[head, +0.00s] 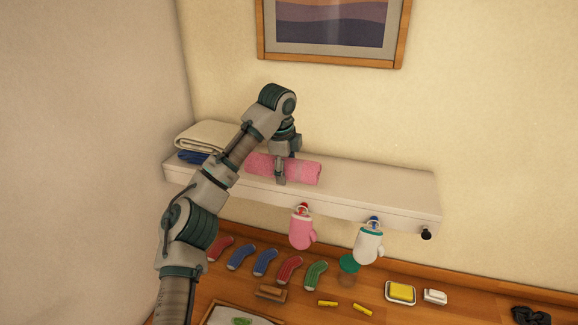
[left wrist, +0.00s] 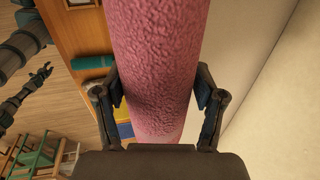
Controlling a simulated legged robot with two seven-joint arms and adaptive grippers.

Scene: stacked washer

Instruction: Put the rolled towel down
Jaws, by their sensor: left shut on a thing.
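The rolled towel (head: 306,172) is pink and lies lengthwise along the white wall shelf (head: 375,190), at or just above its top; I cannot tell if it touches. My left gripper (head: 281,178) comes down over the middle of the roll and is shut on it. In the left wrist view the towel (left wrist: 155,60) fills the middle, with a finger of the left gripper (left wrist: 158,95) on each side. My right gripper does not show in the head view.
Folded towels, cream (head: 208,136) and blue (head: 195,157), lie at the shelf's left end. The shelf's right part is clear. A pink mitten (head: 302,232) and a white mitten (head: 368,245) hang from its front edge. Several socks (head: 289,270) lie on the wooden surface below.

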